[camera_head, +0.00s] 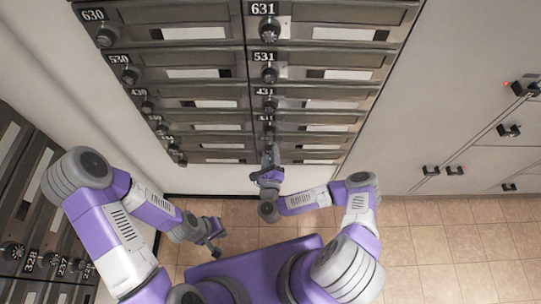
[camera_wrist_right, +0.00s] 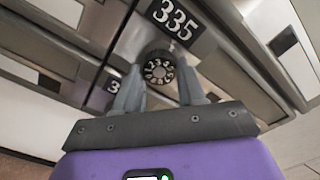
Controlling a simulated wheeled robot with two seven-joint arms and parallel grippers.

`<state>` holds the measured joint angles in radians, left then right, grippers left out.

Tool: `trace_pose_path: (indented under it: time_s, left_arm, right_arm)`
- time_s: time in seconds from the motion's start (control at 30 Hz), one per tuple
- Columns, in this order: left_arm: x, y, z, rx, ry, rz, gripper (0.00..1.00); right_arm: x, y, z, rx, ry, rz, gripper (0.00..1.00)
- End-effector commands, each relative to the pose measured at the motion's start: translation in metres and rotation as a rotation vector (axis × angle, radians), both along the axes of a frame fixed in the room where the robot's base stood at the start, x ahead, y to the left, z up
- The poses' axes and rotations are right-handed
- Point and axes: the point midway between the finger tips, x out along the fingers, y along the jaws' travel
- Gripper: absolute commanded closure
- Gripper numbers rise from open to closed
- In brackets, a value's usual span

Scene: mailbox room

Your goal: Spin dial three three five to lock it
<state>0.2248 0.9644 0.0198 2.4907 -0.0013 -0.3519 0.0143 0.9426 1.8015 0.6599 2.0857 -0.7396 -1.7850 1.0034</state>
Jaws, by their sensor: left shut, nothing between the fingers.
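The dial labelled 335 (camera_wrist_right: 159,70) is a round black knob with white numbers on its face, in the middle of the right wrist view. Its white-on-black number plate (camera_wrist_right: 174,17) is just above it. My right gripper (camera_wrist_right: 159,82) has its two fingers apart, one on each side of the dial; I cannot tell whether they touch it. In the head view my right gripper (camera_head: 269,165) is at the lower part of the mailbox column and hides the dial there. My left gripper (camera_head: 211,241) is shut and empty, low over the floor, away from the mailboxes.
Mailbox doors with dials, such as 631 (camera_head: 269,30) and 531 (camera_head: 269,75), fill the upper middle. Another mailbox bank (camera_head: 25,215) stands at the left. Grey lockers with black handles (camera_head: 509,131) are at the right. The tiled floor (camera_head: 430,250) is clear.

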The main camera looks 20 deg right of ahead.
Motion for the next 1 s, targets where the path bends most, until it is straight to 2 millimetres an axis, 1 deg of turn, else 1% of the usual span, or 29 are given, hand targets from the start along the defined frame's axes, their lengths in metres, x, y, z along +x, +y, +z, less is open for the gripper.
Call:
trace_pose_path:
  time_s: [0.03, 0.1, 0.17, 0.43, 0.53, 0.67, 0.8, 0.9, 1.0]
  left_arm:
    - [0.000, 0.000, 0.000, 0.000, 0.000, 0.000, 1.00]
    - [0.000, 0.000, 0.000, 0.000, 0.000, 0.000, 1.00]
    - [0.000, 0.000, 0.000, 0.000, 0.000, 0.000, 1.00]
    - [0.000, 0.000, 0.000, 0.000, 0.000, 0.000, 1.00]
    - [0.000, 0.000, 0.002, 0.000, 0.000, 0.000, 1.00]
    - [0.000, 0.000, 0.006, 0.000, 0.000, 0.000, 1.00]
    - [0.000, 0.000, 0.011, 0.000, 0.000, 0.000, 1.00]
    - [0.000, 0.000, 0.013, 0.000, 0.000, 0.000, 1.00]
    - [0.000, 0.000, 0.013, 0.000, 0.000, 0.000, 1.00]
  right_arm:
    - [0.000, 0.001, 0.000, 0.001, -0.001, 0.002, 0.54]
    - [0.000, 0.001, 0.000, 0.000, -0.001, 0.002, 0.44]
    - [0.000, 0.001, 0.000, 0.000, -0.001, 0.001, 0.35]
    - [-0.001, 0.000, 0.000, -0.001, 0.000, 0.001, 0.35]
    - [-0.007, 0.003, 0.000, 0.000, 0.000, 0.001, 0.35]
    - [-0.026, 0.009, 0.001, 0.003, 0.002, 0.003, 0.35]
    - [-0.049, 0.015, 0.001, 0.002, 0.003, 0.003, 0.35]
    - [-0.062, 0.019, 0.001, 0.002, 0.002, 0.002, 0.35]
    - [-0.070, 0.021, 0.001, 0.000, 0.001, 0.001, 0.35]
